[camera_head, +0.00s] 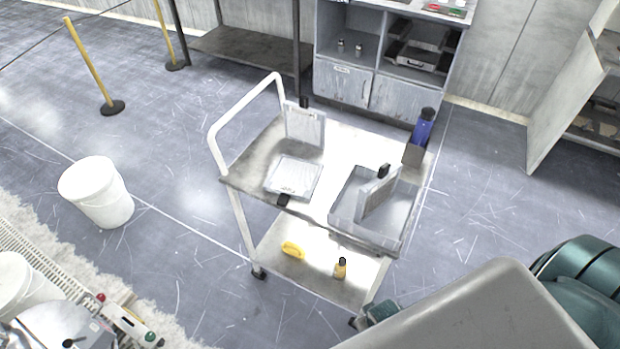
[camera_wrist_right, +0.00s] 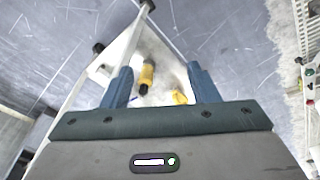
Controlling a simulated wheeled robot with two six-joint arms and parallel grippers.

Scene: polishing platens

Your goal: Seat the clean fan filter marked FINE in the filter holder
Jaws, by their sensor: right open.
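Three framed filters with black tabs are on a cart. One filter (camera_head: 305,127) stands upright near the white handle. Another filter (camera_head: 295,176) lies flat on the top shelf with its tab toward the near edge. A third filter (camera_head: 378,196) leans inside a grey open bin (camera_head: 408,225). I cannot read a FINE mark on any of them, and I cannot tell a filter holder for certain. My right gripper (camera_wrist_right: 162,86) is open, with nothing between its fingers; in the head view its teal end shows low beside the cart. My left gripper is out of view.
The cart's top shelf (camera_head: 338,160) also carries a blue bottle (camera_head: 422,128) in a holder. Its lower shelf has a yellow ring-like item (camera_head: 292,250) and a yellow bottle (camera_head: 340,268). A white bucket (camera_head: 97,192) stands left on open floor. A cabinet (camera_head: 342,82) is behind.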

